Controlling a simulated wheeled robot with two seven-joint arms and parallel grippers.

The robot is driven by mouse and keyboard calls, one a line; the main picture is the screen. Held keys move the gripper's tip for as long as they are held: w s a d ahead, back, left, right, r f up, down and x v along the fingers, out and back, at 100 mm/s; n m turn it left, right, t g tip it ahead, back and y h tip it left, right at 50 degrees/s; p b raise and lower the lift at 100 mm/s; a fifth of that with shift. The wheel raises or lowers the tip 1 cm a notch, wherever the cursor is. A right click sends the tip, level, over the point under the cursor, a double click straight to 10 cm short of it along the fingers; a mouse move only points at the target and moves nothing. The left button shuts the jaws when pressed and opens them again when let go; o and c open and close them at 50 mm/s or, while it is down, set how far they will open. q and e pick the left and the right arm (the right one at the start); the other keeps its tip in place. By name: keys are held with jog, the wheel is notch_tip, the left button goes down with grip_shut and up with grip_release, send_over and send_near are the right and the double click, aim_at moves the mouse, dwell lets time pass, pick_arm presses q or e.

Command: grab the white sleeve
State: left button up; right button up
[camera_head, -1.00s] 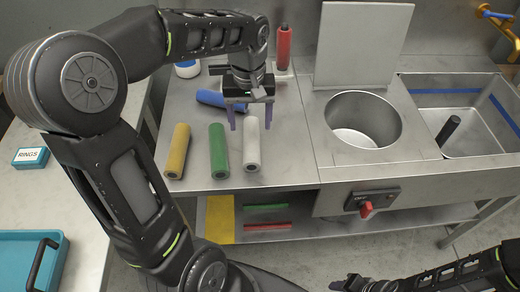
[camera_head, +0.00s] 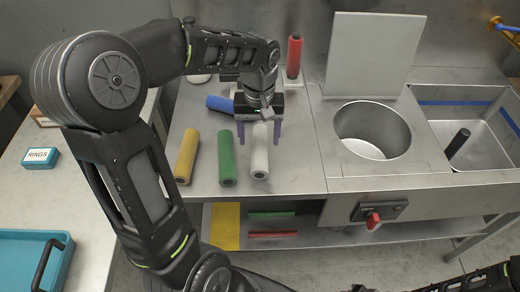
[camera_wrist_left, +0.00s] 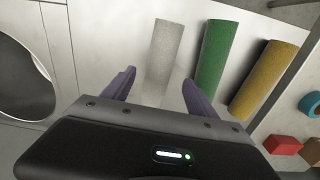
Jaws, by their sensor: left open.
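The white sleeve (camera_head: 260,160) lies on the steel counter (camera_head: 300,172), in line toward me, to the right of the green sleeve (camera_head: 227,160). My left gripper (camera_head: 259,143) is open above its far part, with one purple finger on each side of it in the head view. In the left wrist view the white sleeve (camera_wrist_left: 162,55) lies ahead between the two fingers (camera_wrist_left: 160,88). I cannot tell the exact height of the fingers over it. My right arm shows at the lower right corner of the head view, but its gripper is out of view.
A yellow sleeve (camera_head: 186,156) lies left of the green one. A blue sleeve (camera_head: 219,104) lies behind. A red sleeve (camera_head: 294,56) stands upright at the back. A round well (camera_head: 372,130) and a raised lid panel (camera_head: 367,58) are to the right.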

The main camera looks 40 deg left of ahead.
aim_at(260, 145)
pick_arm(q)
jog(key=shift+d+f+p, duration=0.1)
jog(key=shift+f+p, duration=0.25)
jog(key=shift+f, duration=2.05)
grip_shut()
jog(key=shift+w+r, duration=0.1)
jog(key=shift+r, duration=0.05)
notch_tip(260, 145, up, 10)
jog(key=shift+f+b, duration=0.1)
jog(key=shift+b, duration=0.25)
